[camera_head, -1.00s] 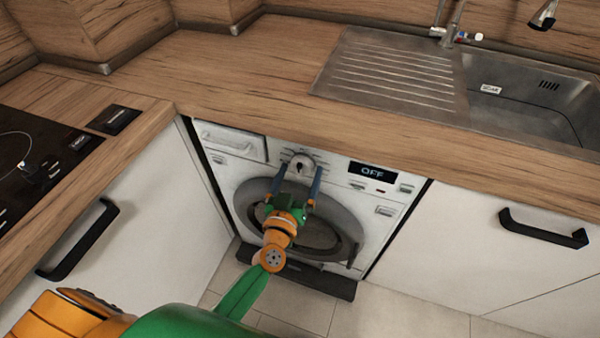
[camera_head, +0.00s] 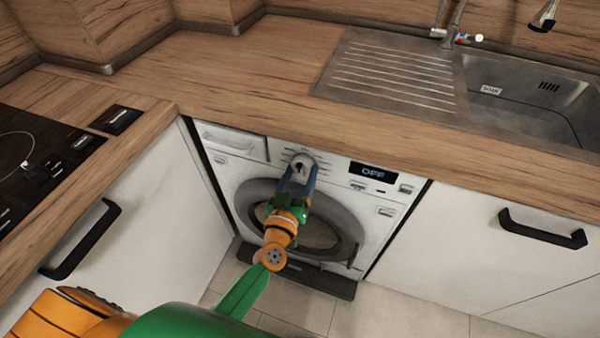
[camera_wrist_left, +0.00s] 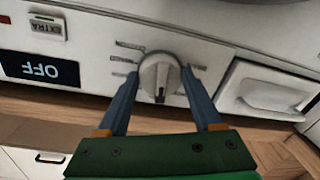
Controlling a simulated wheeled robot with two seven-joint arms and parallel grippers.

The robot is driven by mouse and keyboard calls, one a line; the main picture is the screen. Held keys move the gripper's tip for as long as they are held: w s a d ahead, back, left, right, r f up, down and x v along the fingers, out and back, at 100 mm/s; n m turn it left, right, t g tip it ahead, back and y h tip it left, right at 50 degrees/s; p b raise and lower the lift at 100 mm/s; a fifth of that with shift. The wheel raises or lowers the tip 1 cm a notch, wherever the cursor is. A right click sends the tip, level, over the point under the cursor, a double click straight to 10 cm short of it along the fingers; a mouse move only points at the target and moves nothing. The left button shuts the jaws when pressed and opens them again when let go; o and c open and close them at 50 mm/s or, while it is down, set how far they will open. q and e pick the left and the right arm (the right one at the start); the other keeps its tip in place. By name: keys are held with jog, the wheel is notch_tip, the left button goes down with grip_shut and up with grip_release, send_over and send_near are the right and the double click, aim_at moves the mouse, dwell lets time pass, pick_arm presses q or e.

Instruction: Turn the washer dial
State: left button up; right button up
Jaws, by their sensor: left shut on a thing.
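The white washer (camera_head: 235,178) stands under the wooden counter, and its display (camera_head: 374,173) reads OFF. Its round grey dial (camera_head: 302,161) is on the top panel, left of the display. My left gripper (camera_head: 299,172) reaches up to the dial and is shut on it, with one blue finger on each side. The left wrist view shows the dial (camera_wrist_left: 159,76) between the two fingertips (camera_wrist_left: 160,84), with the panel upside down and the raised grip bar roughly upright in the picture. My right gripper is not in view.
A wooden counter (camera_head: 240,75) runs above the washer, with a steel sink (camera_head: 395,75) at the right. White cabinets with black handles (camera_head: 542,229) flank the washer. A black hob (camera_head: 30,150) is at the left. The tiled floor (camera_head: 400,310) in front is clear.

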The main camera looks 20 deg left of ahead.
pick_arm(q)
jog(key=n, duration=0.3)
jog(key=shift+r+p, duration=0.1)
jog(key=shift+p, duration=0.25)
jog(key=n, duration=0.3)
jog(key=shift+n+g, duration=0.3)
jog(key=shift+n, duration=0.1)
jog(key=n, duration=0.3)
jog(key=shift+h, duration=0.3)
jog(key=shift+r+n, duration=0.1)
jog(key=shift+n, duration=1.9)
jog(key=o, duration=1.4)
jog(key=shift+w, duration=0.1)
jog(key=shift+c, duration=0.2)
